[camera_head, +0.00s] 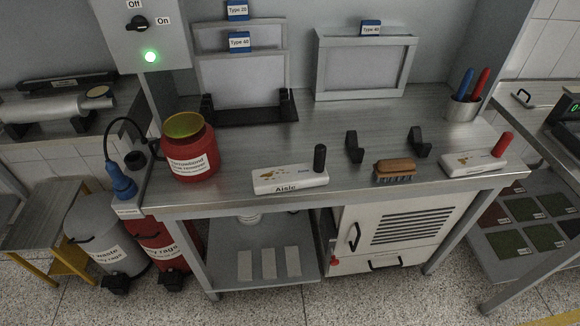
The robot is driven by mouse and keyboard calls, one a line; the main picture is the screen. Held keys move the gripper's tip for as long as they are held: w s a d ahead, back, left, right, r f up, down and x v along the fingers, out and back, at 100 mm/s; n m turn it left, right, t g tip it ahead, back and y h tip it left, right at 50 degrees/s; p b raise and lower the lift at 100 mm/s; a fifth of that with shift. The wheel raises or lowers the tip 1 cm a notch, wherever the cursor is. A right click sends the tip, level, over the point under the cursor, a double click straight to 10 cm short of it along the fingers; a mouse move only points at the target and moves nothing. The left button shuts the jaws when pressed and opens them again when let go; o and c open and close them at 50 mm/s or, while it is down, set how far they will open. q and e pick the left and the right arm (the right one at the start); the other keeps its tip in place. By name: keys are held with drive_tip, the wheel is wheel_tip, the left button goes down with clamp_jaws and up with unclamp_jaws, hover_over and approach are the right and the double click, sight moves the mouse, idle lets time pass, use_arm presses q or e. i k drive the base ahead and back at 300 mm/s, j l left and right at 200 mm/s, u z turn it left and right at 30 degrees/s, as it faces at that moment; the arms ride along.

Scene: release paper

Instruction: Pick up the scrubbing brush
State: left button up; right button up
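The scrubbing brush (394,170) lies on the metal workbench (340,185) near its front edge, right of centre. It has a brown wooden back and dark bristles facing down. Nothing touches it. Neither of my grippers shows in the head view.
Left of the brush is a white block labelled Aisle (290,179) with a black handle; right is a white block with a red handle (473,161). Two black brackets (354,147) (420,142) stand behind. A red container (190,150) and a pen cup (462,107) stand on the bench.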

sight(384, 170)
drive_tip(key=i+l, duration=0.2)
drive_tip(key=l, duration=0.15)
drive_tip(key=i+l, duration=0.15)
drive_tip(key=l, duration=0.15)
drive_tip(key=l+z, duration=0.2)
drive_tip(key=l, duration=0.3)
drive_tip(key=i+l+z, duration=0.2)
drive_tip(key=l, duration=0.25)
drive_tip(key=k, duration=0.1)
